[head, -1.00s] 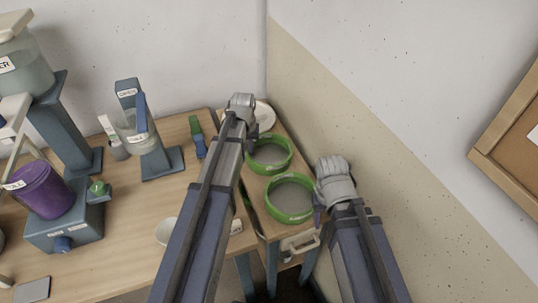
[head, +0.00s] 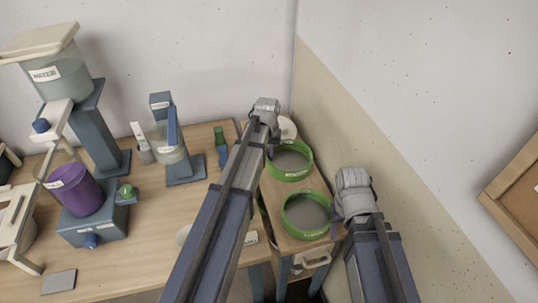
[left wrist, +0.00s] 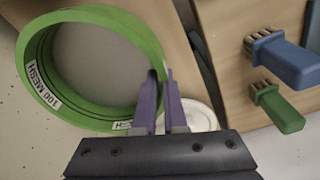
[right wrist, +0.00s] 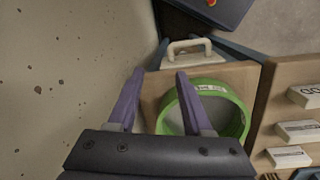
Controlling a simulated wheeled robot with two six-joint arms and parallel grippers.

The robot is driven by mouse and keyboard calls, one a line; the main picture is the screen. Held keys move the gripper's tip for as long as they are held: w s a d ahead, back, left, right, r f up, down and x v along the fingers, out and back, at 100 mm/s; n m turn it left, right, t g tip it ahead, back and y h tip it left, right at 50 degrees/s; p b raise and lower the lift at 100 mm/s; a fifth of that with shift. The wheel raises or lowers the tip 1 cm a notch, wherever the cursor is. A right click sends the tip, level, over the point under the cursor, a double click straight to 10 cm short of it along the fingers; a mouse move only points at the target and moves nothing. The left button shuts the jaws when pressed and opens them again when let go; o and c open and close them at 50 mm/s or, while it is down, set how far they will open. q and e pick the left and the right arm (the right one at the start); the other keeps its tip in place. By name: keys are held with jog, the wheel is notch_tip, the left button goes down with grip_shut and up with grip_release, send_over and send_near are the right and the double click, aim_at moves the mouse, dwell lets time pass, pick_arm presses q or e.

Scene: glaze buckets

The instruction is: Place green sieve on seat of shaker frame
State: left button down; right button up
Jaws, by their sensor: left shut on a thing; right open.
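A green sieve with a grey mesh (head: 291,176) is at the back of the small wooden stand, and its "100 MESH" label shows in the left wrist view (left wrist: 38,78). My left gripper (left wrist: 160,74) is shut on its rim; in the head view that gripper (head: 272,148) is at the sieve's upper left. A second green sieve (head: 305,234) lies in front of it, its label too small to read. My right gripper (right wrist: 160,75) is open, with that sieve's near rim (right wrist: 163,112) showing between its fingers; I cannot tell whether they touch. I cannot identify the shaker frame for sure.
The wooden stand (right wrist: 152,95) has a white drawer handle (head: 316,258) and is close beside the wall. A white round dish (head: 288,128) is behind the sieves. The workbench (head: 140,232) holds a purple bucket (head: 73,192), a water container (head: 62,78) and brushes (left wrist: 290,62).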

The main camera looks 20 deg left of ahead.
pick_arm(q)
notch_tip(320, 180, up, 5)
jog(key=p, duration=0.4)
jog(key=shift+r, duration=0.15)
jog(key=shift+r, duration=0.1)
notch_tip(320, 180, down, 10)
jog(key=b, duration=0.9)
jog(key=shift+b, duration=0.4)
jog(key=shift+f, duration=0.25)
jog(key=c, duration=1)
grip_release()
jog(key=shift+r, duration=0.1)
